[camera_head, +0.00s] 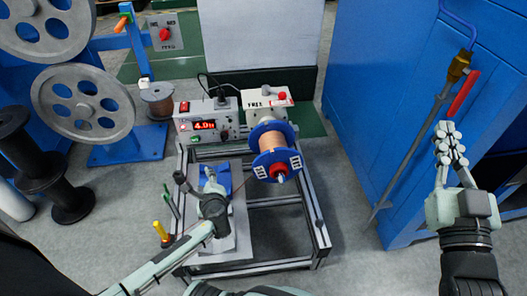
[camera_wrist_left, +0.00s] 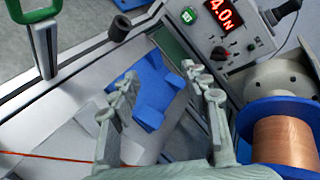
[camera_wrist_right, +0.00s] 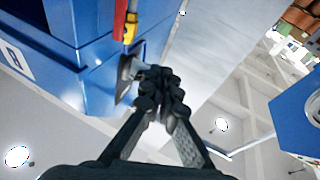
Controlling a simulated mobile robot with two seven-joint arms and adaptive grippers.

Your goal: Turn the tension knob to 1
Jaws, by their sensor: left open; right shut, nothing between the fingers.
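The grey control box with a red display (camera_head: 204,125) stands at the back of the bench frame. In the left wrist view the display (camera_wrist_left: 224,13) reads 4.0 N. A dark knob (camera_wrist_left: 219,53) sits on the panel below the display; its pointer is too small to read. My left gripper (camera_head: 211,178) is open and empty over the bench plate, in front of and apart from the box. Its two fingers (camera_wrist_left: 162,85) show spread in the left wrist view. My right gripper (camera_head: 449,143) is shut and empty, raised at the right beside the blue cabinet.
A blue-flanged copper spool (camera_head: 272,152) stands right of my left gripper. A blue block (camera_wrist_left: 153,92) lies on the plate below its fingers. A box with a red button (camera_head: 268,103) stands right of the control box. The blue cabinet (camera_head: 400,90) fills the right side.

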